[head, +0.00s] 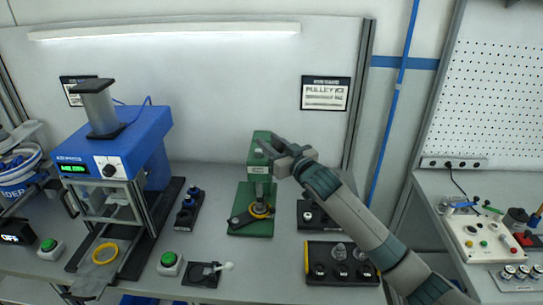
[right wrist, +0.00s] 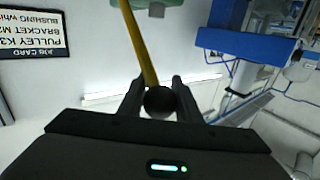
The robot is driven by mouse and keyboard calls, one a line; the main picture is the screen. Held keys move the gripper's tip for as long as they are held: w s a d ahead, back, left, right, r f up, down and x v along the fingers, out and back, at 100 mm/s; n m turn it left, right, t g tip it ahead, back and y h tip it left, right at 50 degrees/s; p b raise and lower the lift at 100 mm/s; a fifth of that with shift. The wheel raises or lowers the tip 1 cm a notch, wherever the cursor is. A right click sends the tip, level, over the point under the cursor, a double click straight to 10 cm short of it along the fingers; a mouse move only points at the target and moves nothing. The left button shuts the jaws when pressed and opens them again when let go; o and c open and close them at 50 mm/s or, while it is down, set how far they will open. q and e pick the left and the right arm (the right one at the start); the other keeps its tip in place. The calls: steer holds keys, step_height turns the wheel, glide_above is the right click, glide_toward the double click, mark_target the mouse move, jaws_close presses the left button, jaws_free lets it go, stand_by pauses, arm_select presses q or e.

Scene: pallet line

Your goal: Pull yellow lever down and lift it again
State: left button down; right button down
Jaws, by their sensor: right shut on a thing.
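The yellow lever (right wrist: 140,45) shows in the right wrist view as a yellow rod running from a green machine part at the top edge to a black ball knob (right wrist: 159,103). My right gripper (right wrist: 158,88) has its two fingers on either side of this knob and is shut on it. In the head view my right gripper (head: 274,149) is beside the top of the green press (head: 260,170) and hides the lever there. The press stands on a green base with a dark part and a yellow ring on it. My left gripper is not in view.
A blue machine (head: 130,150) with a yellow ring in it stands left on the bench. Green buttons, black trays and a dark tray with yellow corners (head: 341,277) lie around the press. A side bench (head: 430,195) with a control panel is at the right.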

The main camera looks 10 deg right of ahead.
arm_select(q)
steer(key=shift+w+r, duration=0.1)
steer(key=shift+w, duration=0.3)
arm_select(e)
steer(key=w+d+r+m+g, duration=0.1)
steer(key=w+r+g, duration=0.1)
steer(key=w+r, duration=0.2)
steer(key=shift+w+d+r+m+g, duration=0.3)
steer(key=shift+w+d+m+g, duration=0.1)
steer(key=shift+w, duration=0.5)
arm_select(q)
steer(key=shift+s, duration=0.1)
arm_select(e)
steer(key=shift+r, duration=0.1)
steer(key=c, duration=1.5)
jaws_free()
steer(key=shift+c, duration=0.2)
steer(key=shift+o, duration=1.2)
steer(key=shift+w, duration=0.1)
steer(key=shift+w+f, duration=0.1)
steer(key=shift+f, duration=0.2)
